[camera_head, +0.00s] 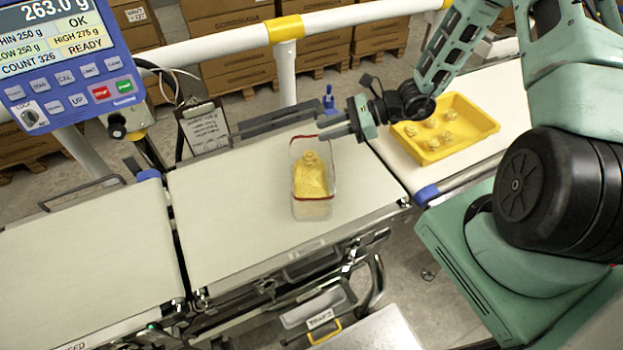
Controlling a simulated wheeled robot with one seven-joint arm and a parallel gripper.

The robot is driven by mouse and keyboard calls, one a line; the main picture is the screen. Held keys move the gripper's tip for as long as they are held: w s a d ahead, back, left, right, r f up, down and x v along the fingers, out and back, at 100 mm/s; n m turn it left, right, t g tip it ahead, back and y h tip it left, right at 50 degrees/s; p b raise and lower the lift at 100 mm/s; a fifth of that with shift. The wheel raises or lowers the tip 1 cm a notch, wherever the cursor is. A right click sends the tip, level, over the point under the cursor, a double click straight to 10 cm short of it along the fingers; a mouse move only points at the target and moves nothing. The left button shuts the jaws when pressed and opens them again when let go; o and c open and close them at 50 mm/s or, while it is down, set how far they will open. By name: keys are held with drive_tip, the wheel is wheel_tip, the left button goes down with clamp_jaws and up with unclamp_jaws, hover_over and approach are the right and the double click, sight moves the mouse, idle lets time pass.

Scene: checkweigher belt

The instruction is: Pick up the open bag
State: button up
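A clear bag (313,207) with yellow contents lies on the middle pale belt (228,210), near its right end. It has a reddish edge at its far end and a red line across its near part. Which end is open is hard to tell. My gripper (322,128) is just beyond the bag's far right corner, reaching in from the right with its fingers pointing left. The two dark fingers look apart, with nothing seen between them. Whether a fingertip touches the bag cannot be told.
A yellow tray (474,146) with several yellow pieces stands on the right belt. A dark guide rail (275,121) and a clipboard (205,130) are at the back. The display (70,45) stands at upper left. The left belt (90,260) is clear.

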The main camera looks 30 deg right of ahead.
sight(309, 135)
drive_tip(key=shift+p+x, duration=1.4)
drive_tip(key=shift+x, duration=1.25)
drive_tip(key=shift+w+d+f, duration=0.1)
clamp_jaws()
